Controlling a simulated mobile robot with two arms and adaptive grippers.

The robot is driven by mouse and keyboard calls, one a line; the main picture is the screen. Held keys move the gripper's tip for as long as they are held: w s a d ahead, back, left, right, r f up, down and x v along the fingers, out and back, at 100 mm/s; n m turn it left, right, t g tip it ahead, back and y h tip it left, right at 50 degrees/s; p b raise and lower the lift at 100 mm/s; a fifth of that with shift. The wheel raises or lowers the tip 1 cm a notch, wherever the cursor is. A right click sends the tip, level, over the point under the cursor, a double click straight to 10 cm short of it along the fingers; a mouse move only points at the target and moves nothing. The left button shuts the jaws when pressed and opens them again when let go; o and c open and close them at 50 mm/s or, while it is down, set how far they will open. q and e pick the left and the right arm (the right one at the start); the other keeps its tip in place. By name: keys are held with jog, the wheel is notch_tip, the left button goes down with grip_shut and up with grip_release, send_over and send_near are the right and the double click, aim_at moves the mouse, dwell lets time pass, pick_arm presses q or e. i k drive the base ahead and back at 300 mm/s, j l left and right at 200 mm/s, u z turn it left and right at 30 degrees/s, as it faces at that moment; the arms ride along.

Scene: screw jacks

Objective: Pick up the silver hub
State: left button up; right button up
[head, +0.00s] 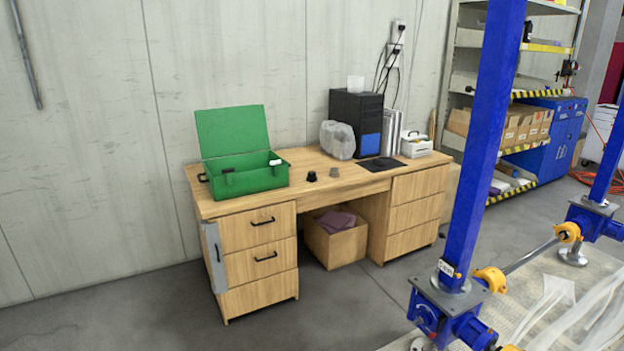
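A small grey, silver-looking piece (334,172), which looks like the silver hub, sits on the wooden desk (345,185) near the middle of its top. It is too small to make out in detail. A small black round part (312,176) stands just to its left, apart from it. Neither of my grippers is in the head view.
An open green toolbox (240,179) stands on the desk's left. A black computer tower (356,122), a clear plastic bag (338,139), a dark mat (382,164) and a white bin (416,146) are to the right. A blue jack column (482,140) rises in front at right. Floor before the desk is clear.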

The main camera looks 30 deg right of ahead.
aim_at(333, 173)
jog(key=i+l, duration=0.35)
jog(key=i+l+u, duration=0.1)
jog(key=i+l, duration=0.25)
jog(key=l, duration=0.2)
jog(key=i+l, duration=0.35)
jog(key=i+l+u, duration=0.1)
jog(key=i+l, duration=0.25)
jog(key=l, duration=0.2)
jog(key=i+l, duration=0.3)
jog(key=l, duration=0.2)
jog(key=i+l+u, duration=0.1)
jog(key=i+l, duration=0.4)
jog(key=i+l+u, duration=0.1)
jog(key=i+l, duration=0.4)
jog(key=i+l+u, duration=0.1)
jog(key=i+l, duration=0.35)
jog(key=l, duration=0.2)
